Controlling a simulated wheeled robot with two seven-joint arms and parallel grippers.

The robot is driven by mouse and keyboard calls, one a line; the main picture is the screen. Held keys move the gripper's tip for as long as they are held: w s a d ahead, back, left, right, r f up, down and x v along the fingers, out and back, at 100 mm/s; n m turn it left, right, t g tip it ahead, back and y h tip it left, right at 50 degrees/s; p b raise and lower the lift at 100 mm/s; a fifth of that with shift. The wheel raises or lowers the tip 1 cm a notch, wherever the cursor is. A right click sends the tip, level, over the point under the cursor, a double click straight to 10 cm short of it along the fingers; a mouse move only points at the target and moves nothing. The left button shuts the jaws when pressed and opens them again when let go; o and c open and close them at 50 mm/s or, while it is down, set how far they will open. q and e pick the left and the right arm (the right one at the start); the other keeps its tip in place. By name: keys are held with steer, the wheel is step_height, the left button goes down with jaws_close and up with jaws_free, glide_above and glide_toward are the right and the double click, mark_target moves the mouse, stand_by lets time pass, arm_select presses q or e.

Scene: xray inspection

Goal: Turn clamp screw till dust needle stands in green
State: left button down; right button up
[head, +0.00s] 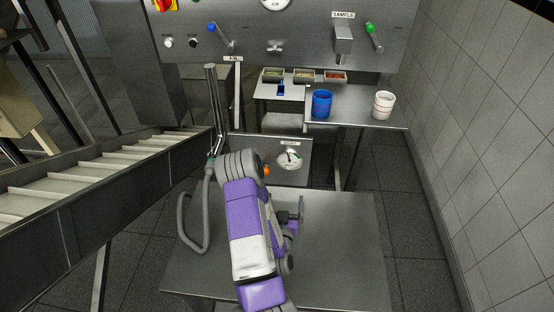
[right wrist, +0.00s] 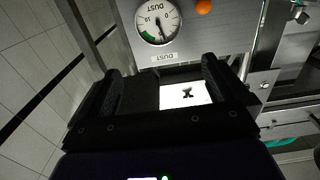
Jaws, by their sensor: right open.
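The dust gauge (head: 289,158) is a round white dial on a grey panel behind the bench. In the right wrist view the dial (right wrist: 158,22) appears upside down. Its green band is at the lower left, and the dark needle seems to point just beside it. An orange knob (head: 266,170) sits left of the dial and shows in the right wrist view (right wrist: 203,6). I cannot make out the clamp screw for sure. My right gripper (head: 294,214) is open over the bench, and its fingers (right wrist: 160,88) show nothing held. My left gripper is not in view.
A grey hose (head: 185,222) loops left of my right arm to a metal pipe (head: 215,105). The bench top (head: 345,240) is bare at right. Blue (head: 321,103) and white (head: 383,105) cups stand on a table behind. A slatted conveyor (head: 90,175) runs at left.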

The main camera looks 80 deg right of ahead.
steer(key=w+d+b, duration=0.1)
steer(key=d+b, duration=0.1)
steer(key=d, duration=0.8)
steer(key=shift+w, duration=0.2)
steer(key=shift+a, duration=0.15)
steer(key=s+a+p, duration=0.1)
steer(key=a+p, duration=0.1)
steer(key=a, duration=0.7)
steer(key=shift+s+a, duration=0.15)
steer(key=shift+a, duration=0.2)
